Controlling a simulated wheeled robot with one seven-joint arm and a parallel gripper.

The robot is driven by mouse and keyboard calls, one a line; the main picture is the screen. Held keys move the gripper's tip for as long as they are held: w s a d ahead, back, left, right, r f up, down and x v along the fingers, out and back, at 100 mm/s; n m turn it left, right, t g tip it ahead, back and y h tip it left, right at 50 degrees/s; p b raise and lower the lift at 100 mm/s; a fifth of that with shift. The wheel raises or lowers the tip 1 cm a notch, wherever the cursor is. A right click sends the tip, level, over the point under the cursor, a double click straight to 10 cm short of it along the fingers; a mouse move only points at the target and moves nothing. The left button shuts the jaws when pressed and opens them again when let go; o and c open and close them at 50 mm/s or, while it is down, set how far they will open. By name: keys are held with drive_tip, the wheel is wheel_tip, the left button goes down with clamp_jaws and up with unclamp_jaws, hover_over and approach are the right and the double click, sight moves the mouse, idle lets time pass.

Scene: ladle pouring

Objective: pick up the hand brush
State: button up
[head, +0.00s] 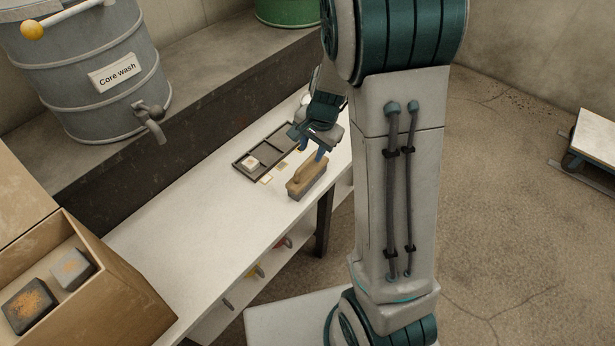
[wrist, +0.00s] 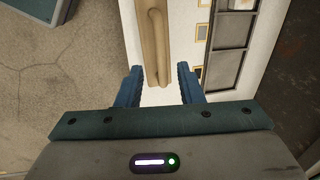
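The hand brush (head: 307,177) lies on the white bench top (head: 190,222) near its front edge, with a tan wooden back and handle and dark bristles below. In the wrist view, the brush's wooden back (wrist: 152,40) runs up out of the frame, its near end close to the gap between the fingers. My gripper (head: 311,147) is just above and behind the brush in the head view. In the wrist view my gripper (wrist: 160,84) has its blue fingers spread wide with nothing held between them. Whether the fingertips are level with the brush cannot be told.
A dark divided tray (head: 268,150) holding a small block lies left of the brush. Small yellowish cards (head: 266,179) lie between them. A wooden box (head: 120,290) with grey blocks stands at the front left. A "Core wash" drum (head: 90,75) stands on the ledge behind.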

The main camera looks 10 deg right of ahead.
sight(307, 161)
drive_tip(key=f, duration=0.2)
drive_tip(key=a+f+b, duration=0.1)
drive_tip(key=f, duration=0.1)
drive_tip(key=w+f, duration=0.1)
drive_tip(key=f, duration=0.1)
drive_tip(key=shift+a+f, duration=0.15)
drive_tip(key=shift+f, duration=0.1)
clamp_jaws()
